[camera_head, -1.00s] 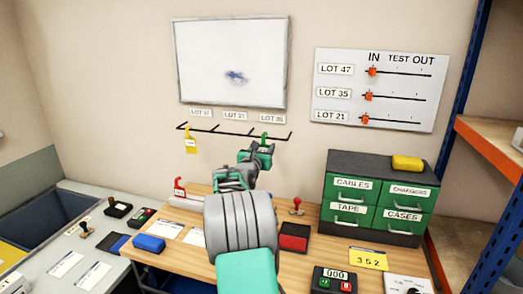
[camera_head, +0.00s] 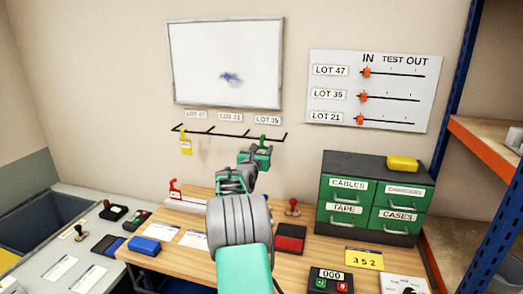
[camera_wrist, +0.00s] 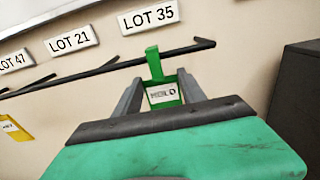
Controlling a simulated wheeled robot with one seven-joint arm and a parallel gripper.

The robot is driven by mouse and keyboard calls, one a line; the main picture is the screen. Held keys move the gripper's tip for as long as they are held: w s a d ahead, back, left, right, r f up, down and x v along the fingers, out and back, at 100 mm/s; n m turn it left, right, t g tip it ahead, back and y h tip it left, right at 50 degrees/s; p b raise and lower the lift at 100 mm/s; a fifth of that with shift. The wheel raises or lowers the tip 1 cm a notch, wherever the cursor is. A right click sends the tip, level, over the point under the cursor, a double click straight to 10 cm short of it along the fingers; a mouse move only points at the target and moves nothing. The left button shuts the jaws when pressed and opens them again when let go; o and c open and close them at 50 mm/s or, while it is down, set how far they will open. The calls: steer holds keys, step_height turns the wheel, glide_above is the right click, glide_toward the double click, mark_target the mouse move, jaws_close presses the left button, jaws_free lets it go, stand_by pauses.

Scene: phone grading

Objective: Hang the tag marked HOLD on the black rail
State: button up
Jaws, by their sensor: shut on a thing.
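A green tag (camera_wrist: 164,93) marked HOLD sits between the two fingers of my gripper (camera_wrist: 161,88), which is shut on it. It also shows in the head view (camera_head: 263,142), at the right part of the black rail (camera_head: 222,134). In the wrist view the rail (camera_wrist: 100,70) runs behind the tag's upper hook, below the LOT 35 label (camera_wrist: 147,18). The hook overlaps the rail in the picture; I cannot tell whether it rests on it. My gripper (camera_head: 262,150) is just below and in front of the rail.
A yellow tag (camera_head: 186,147) hangs at the rail's left end, under LOT 47. Green drawers (camera_head: 346,190) stand right of my arm. The rail's middle, under LOT 21, is free.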

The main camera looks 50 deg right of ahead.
steer(key=o, duration=1.4)
